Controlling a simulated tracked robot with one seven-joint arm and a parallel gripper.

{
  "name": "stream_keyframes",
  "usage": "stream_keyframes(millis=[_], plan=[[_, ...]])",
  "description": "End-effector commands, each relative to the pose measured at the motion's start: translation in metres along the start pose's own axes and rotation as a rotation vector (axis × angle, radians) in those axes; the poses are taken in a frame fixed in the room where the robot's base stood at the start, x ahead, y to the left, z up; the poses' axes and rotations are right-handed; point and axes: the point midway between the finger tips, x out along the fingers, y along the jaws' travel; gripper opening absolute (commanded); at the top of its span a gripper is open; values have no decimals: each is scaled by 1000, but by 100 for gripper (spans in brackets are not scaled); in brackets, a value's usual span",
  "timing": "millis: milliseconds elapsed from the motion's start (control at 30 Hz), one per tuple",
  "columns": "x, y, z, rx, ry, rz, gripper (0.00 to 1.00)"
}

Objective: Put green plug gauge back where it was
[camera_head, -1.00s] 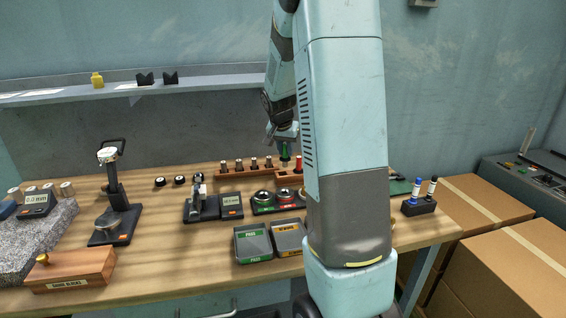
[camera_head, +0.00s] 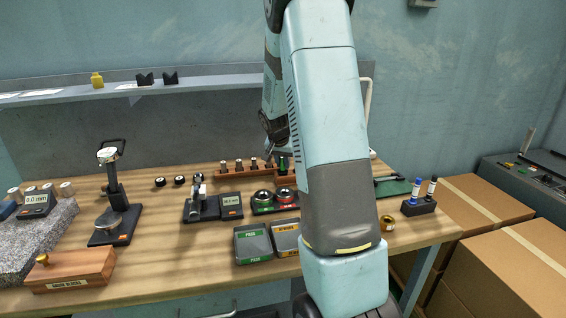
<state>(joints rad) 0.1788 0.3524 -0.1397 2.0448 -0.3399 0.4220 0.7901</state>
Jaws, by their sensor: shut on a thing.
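The green plug gauge (camera_head: 284,163) stands upright at the right part of the wooden rack (camera_head: 232,172), just left of my forearm. My gripper (camera_head: 282,152) is at its top, partly hidden behind my own arm, and is shut on it. The gauge's lower end is at the rack; I cannot tell whether it sits in a hole. Several metal plug gauges (camera_head: 238,165) with reddish-brown bases stand in the rack to the left. The rack's right end is hidden by my arm.
A marker holder (camera_head: 419,207) stands at right. Bare tabletop shows at front left of the bins.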

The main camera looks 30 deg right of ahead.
Motion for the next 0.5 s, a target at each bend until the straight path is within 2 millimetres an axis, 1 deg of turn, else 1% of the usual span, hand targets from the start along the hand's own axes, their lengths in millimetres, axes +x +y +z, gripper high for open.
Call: stream_keyframes(millis=[267,300,500], plan=[[6,0,3,0,0,0,0],[6,0,3,0,0,-1,25],[6,0,3,-1,0,0,44]])
